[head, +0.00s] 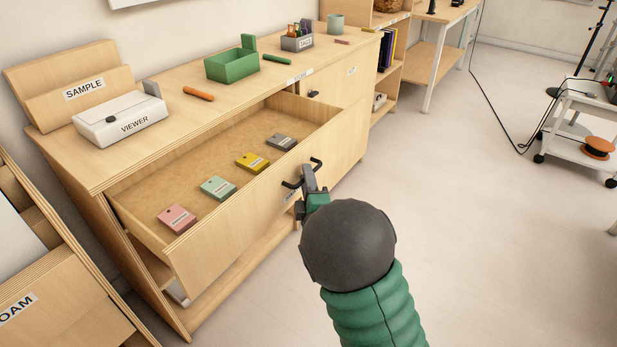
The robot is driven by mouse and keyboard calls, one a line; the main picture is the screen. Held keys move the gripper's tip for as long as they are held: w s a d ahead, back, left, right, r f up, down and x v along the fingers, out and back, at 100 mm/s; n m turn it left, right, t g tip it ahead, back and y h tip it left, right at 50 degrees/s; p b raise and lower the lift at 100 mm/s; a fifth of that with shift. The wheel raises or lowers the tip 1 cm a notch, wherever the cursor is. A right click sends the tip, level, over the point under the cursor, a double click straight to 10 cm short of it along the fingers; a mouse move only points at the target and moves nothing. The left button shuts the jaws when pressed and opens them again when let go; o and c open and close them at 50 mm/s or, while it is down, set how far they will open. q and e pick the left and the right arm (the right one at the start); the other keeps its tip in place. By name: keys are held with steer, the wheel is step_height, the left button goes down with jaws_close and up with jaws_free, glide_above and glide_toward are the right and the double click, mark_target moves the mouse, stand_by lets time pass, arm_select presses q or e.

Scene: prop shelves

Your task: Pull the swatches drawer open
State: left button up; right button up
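The wide drawer (240,222) in the wooden cabinet stands well open. Inside lie a pink swatch (177,218), a green swatch (217,188), a yellow swatch (252,162) and a grey swatch (282,142) in a row. I cannot tell whether the fingers are closed around the bar. The label by the handle is mostly hidden by the gripper. My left gripper is out of view.
On the cabinet top stand a white VIEWER box (120,118), a SAMPLE rack (85,90), a green bin (232,65) and a grey TAGS holder (297,42). A smaller door or drawer (343,80) is at the right. The floor (470,240) right of the cabinet is clear.

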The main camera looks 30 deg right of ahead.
steer(key=shift+d+r, duration=0.1)
steer(key=shift+r, duration=0.05)
steer(key=shift+s, duration=0.2)
steer(key=p+v, duration=1.5)
steer(key=v, duration=0.1)
steer(key=shift+s+p, duration=0.2)
steer(key=shift+p, duration=0.15)
steer(key=shift+f, duration=0.2)
